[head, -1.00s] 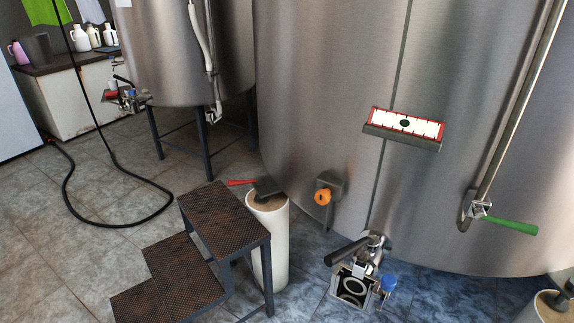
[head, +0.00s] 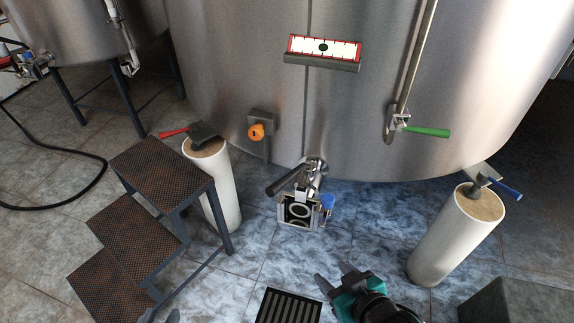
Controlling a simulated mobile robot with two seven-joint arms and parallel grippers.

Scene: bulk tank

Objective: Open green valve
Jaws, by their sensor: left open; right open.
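The green valve has a green lever handle (head: 428,132) that points right, roughly level. It sits on a metal valve body (head: 399,121) at the foot of a vertical pipe on the large steel tank. My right gripper (head: 334,276), teal and black with grey fingers, is at the bottom centre, open and empty. It is below and left of the green handle, well apart from it.
The steel tank (head: 230,70) fills the back. An orange knob (head: 256,132) and an outlet valve (head: 300,195) stick out from it. Steps (head: 160,170) stand left. White tank legs (head: 440,245) stand either side, near red and blue handles. A floor drain (head: 288,307) lies below.

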